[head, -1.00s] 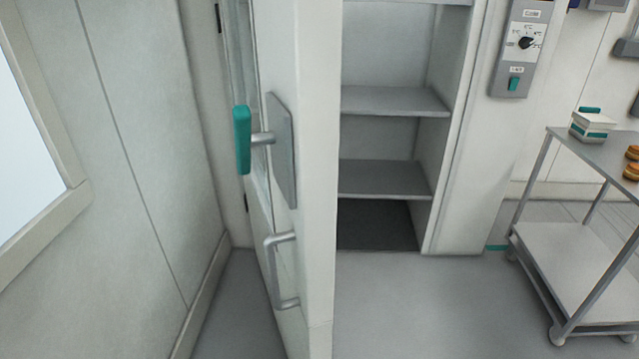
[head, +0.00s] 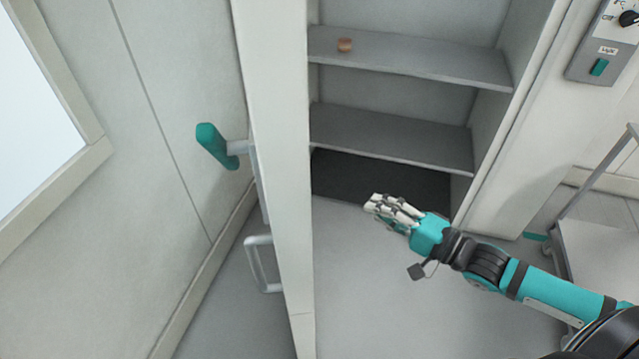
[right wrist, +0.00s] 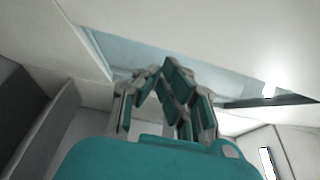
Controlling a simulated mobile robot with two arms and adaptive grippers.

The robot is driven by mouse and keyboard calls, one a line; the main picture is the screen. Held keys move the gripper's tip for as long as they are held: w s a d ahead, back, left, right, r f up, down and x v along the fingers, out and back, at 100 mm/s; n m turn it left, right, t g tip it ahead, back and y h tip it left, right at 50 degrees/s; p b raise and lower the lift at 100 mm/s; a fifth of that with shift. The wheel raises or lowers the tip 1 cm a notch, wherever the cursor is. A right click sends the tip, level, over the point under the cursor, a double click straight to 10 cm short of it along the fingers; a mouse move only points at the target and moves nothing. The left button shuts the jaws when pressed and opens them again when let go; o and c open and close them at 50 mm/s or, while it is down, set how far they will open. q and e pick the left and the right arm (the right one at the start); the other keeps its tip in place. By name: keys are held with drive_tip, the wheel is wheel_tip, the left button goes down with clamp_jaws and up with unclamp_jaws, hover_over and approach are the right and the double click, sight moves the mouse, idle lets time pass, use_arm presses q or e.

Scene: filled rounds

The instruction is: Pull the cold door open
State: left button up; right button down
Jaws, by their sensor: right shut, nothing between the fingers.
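The cold door (head: 278,130) stands swung open, seen nearly edge-on in the head view, with the cold room's shelves visible to its right. Its teal lever handle (head: 215,146) and a grey pull handle (head: 260,265) are on the door's left face. My right gripper (head: 374,203) is shut and empty, in front of the opening to the right of the door edge, apart from both handles. In the right wrist view its fingers (right wrist: 165,70) come together with nothing between them. My left gripper is not in view.
A control panel (head: 603,45) is on the wall at right, above a metal cart (head: 600,250). The left wall is close to the door. Floor in front of the opening is clear.

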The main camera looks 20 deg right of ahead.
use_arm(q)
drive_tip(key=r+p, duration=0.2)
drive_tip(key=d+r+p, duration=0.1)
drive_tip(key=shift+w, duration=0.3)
use_arm(e)
drive_tip(key=s+a+x, duration=0.1)
drive_tip(key=a+x, duration=0.1)
drive_tip(key=x, duration=1)
drive_tip(key=shift+f, duration=0.2)
